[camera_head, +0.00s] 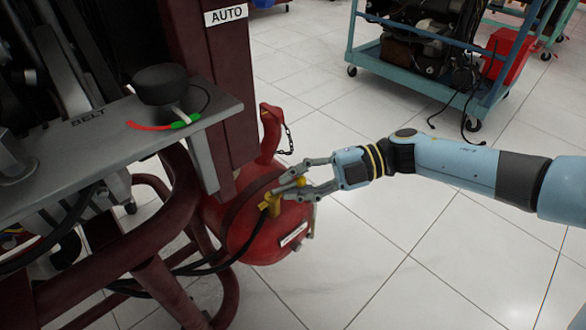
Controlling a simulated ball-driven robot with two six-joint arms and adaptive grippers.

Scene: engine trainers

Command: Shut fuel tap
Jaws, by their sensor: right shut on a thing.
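A red fuel tank (262,245) hangs low at the right end of the maroon engine stand. A yellow fuel tap (272,205) sits on its near upper side, with a black hose leading from it. My right gripper (287,189) comes in from the right at the tank and is shut on the yellow tap's handle, which is partly hidden between the fingers. I cannot tell the exact angle of the handle. My left gripper is not in view.
A grey panel (100,150) with a black knob (160,85) and a "BELT" label juts out above the tank at left. The tiled floor (420,260) at lower right is clear.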

